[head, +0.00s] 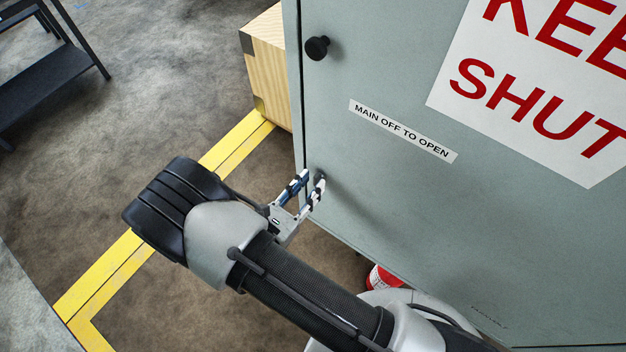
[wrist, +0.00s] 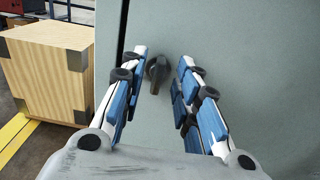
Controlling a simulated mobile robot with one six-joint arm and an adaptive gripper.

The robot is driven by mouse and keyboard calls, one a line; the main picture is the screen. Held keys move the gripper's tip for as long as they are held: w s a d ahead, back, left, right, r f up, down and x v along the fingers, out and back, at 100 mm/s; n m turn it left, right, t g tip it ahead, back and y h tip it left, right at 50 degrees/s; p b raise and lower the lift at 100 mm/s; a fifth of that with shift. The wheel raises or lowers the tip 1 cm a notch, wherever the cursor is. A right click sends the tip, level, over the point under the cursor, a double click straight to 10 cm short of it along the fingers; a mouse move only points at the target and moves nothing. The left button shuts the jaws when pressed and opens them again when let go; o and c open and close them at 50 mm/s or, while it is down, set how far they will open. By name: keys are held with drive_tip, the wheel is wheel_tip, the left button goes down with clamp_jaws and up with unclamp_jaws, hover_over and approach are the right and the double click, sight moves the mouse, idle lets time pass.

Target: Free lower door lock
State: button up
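The grey-green cabinet door (head: 390,180) fills the right of the head view and also shows in the wrist view (wrist: 245,45). The lower lock, a small dark knob (wrist: 157,73), is near the door's left edge and shows between my fingertips in the wrist view. It is mostly hidden behind my gripper (head: 306,187) in the head view. My gripper (wrist: 160,78) is open, with blue-padded fingers on either side of the lock; I cannot tell whether they touch it. The upper lock, a round black knob (head: 317,47), is higher on the same edge.
A wooden crate (head: 268,55) with dark corners stands left of the cabinet, behind yellow floor tape (head: 232,143). A red and white object (head: 382,278) is below the door, partly behind my arm. A dark shelf rack (head: 50,75) stands at the upper left. The floor between is clear.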

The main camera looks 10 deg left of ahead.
drive_tip(key=shift+x, duration=1.05)
clamp_jaws()
